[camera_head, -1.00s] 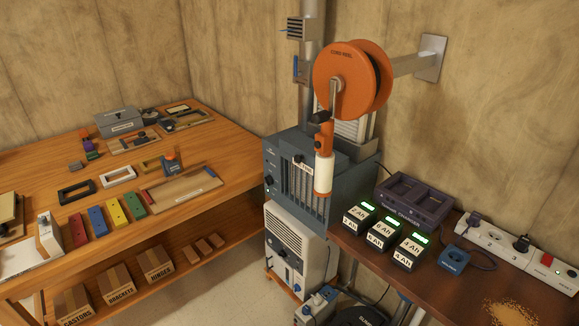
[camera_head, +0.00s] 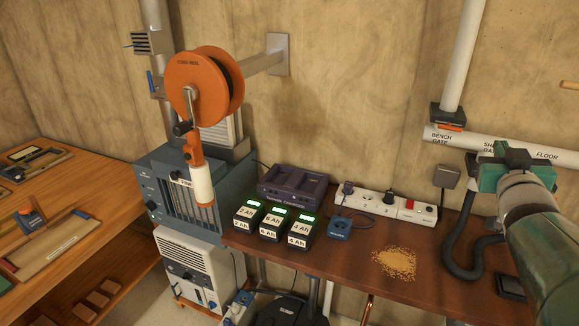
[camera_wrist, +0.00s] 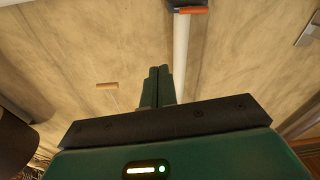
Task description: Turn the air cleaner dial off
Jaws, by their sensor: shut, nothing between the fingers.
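A blue-grey box unit (camera_head: 152,178) with a slatted front stands at the left, between the two benches; I take it to be the air cleaner. Small knobs show on its left front strip, the lowest a pale dial (camera_head: 151,205); its setting is too small to read. A white unit (camera_head: 192,262) below it also has a dark knob on its front. My gripper (camera_wrist: 158,72) is shut and empty in the wrist view, its fingers pointing at the bare wall and a white pipe. In the head view my green arm is at the far right, well away from the units.
An orange cord reel (camera_head: 196,85) on a wall arm hangs in front of the blue-grey unit. Several batteries (camera_head: 271,229), a dark charger (camera_head: 290,188) and a power strip (camera_head: 375,205) sit on the right bench (camera_head: 345,262).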

